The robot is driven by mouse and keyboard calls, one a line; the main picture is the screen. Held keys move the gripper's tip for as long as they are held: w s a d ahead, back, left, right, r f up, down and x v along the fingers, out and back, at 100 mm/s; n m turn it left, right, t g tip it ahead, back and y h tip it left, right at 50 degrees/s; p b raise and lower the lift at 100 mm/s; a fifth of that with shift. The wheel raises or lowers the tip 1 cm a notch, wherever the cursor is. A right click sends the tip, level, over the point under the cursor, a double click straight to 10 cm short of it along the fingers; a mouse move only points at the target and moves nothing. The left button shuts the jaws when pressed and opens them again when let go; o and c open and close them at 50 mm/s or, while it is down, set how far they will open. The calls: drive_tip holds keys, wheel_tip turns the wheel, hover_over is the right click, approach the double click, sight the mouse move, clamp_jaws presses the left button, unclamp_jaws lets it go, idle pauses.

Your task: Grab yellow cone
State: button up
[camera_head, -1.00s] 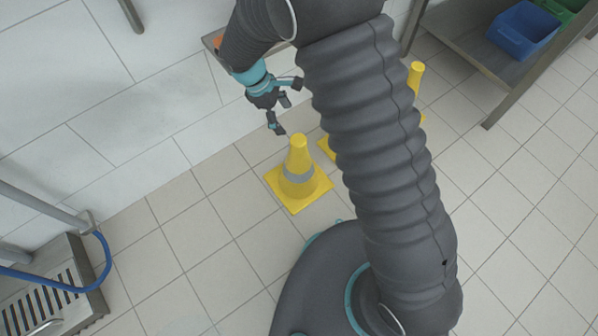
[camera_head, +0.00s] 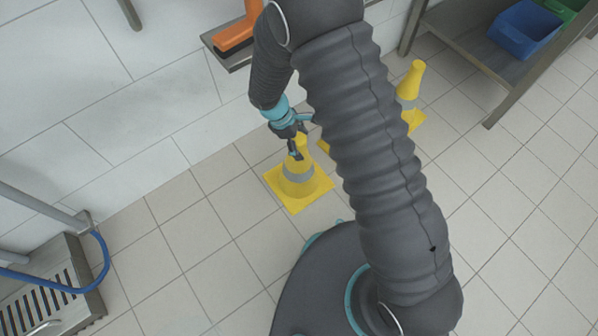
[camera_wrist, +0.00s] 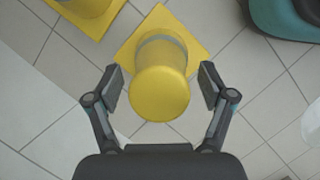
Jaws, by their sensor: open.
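A yellow cone (camera_head: 298,182) with a grey band and a square base stands upright on the tiled floor in the head view. My gripper (camera_head: 297,152) is at the cone's top there and hides part of it. In the wrist view the cone's round top (camera_wrist: 159,93) lies between the two fingers of my gripper (camera_wrist: 161,88). The fingers are open, one on each side, with a visible gap to the cone on both sides.
Another yellow cone (camera_head: 410,82) stands to the right behind my arm, and a further yellow base (camera_head: 323,146) shows beside my arm. A metal shelf with a blue bin (camera_head: 523,30) is at the upper right. An orange object (camera_head: 238,36) sits on a wall ledge.

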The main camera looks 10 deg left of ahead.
drive_tip(key=shift+d+f, duration=0.15)
drive_tip(key=shift+f, duration=0.3)
clamp_jaws()
drive_tip(key=shift+r, duration=0.1)
